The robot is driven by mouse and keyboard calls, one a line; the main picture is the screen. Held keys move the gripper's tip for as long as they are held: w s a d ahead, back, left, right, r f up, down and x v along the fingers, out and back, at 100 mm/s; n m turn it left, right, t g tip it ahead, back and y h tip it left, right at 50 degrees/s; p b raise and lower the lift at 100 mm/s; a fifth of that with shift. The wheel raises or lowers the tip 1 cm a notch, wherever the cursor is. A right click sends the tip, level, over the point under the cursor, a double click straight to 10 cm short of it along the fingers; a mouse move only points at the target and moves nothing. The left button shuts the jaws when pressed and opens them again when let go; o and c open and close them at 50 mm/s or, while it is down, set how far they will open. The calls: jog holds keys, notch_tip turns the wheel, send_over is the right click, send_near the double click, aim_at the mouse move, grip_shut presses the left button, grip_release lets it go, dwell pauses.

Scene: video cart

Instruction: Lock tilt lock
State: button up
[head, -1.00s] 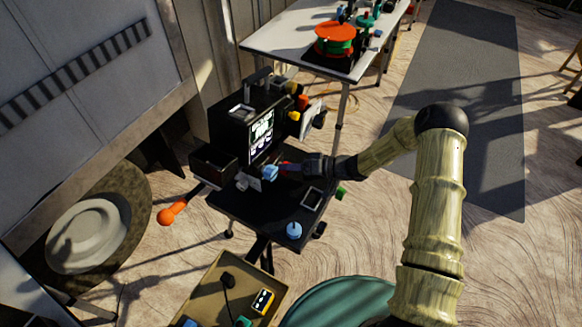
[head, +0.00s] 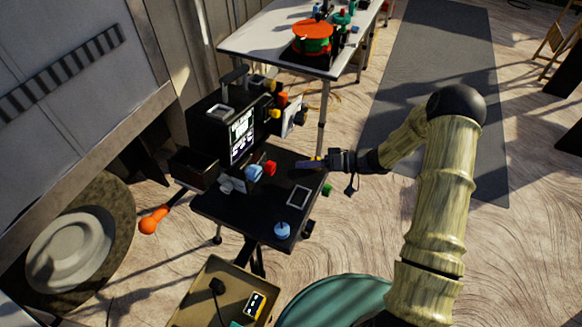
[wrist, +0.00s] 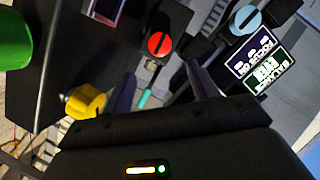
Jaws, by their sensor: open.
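No part carries a readable tilt lock label, so I cannot tell which control it is. A yellow knob (wrist: 87,102) is by the left finger. A small teal piece (wrist: 145,98) shows between the fingers. My gripper (head: 302,164) is open and empty, right of the red part; its fingers (wrist: 160,88) are apart.
The black cart (head: 262,206) carries a lit monitor (head: 241,135), an open box (head: 194,169) and a blue-topped joystick (head: 282,230). An orange-ended handle (head: 153,221) sticks out left. A tan tray (head: 190,310) stands in front.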

jog(key=v, duration=0.7)
jog(key=shift+b, duration=0.4)
